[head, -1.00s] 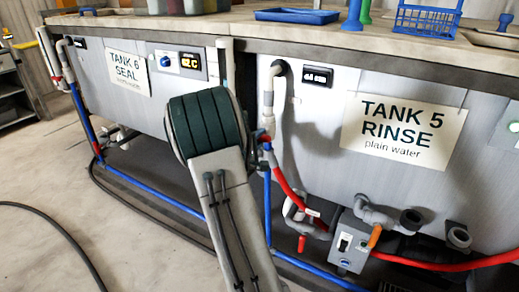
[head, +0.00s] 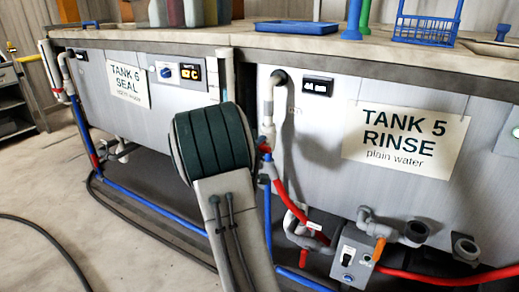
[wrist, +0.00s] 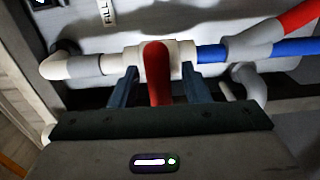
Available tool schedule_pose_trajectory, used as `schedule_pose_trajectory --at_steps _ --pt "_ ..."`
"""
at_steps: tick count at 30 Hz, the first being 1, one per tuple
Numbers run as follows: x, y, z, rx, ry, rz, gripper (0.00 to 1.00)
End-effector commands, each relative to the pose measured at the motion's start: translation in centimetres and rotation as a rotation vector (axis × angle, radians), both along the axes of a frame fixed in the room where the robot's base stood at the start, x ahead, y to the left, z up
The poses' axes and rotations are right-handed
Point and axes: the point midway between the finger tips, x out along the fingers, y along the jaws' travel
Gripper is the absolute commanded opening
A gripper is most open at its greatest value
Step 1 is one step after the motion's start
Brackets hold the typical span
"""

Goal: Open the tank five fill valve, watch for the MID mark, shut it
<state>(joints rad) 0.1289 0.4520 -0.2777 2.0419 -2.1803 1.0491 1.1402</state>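The tank five fill valve's red lever (wrist: 157,72) stands between my gripper's two fingers (wrist: 160,88) in the wrist view. Gaps show on both sides of the lever, so my gripper is open around it. The lever crosses a white valve body (wrist: 118,62) on a horizontal pipe. A partly cut-off label (wrist: 107,12) reads "FILL". In the head view, tank five (head: 330,135) carries a "TANK 5 RINSE" sign (head: 405,138) and a small display (head: 318,87) that seems to read 44 mm. My arm hides my gripper there. No MID mark is legible.
Tank six (head: 90,95) stands at the left. Blue pipes run low along the tanks. The floor at left is mostly clear, with a black hose.

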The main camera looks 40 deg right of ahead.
Motion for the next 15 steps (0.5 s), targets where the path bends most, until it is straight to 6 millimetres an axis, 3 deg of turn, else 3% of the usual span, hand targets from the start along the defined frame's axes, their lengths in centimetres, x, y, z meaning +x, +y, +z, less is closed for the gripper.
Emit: schedule_pose_trajectory --at_steps 8,15 --pt "0.0 0.2 0.1 -0.001 0.001 0.001 0.42" --pt "-1.2 3.3 0.2 0.000 0.001 0.005 0.42"
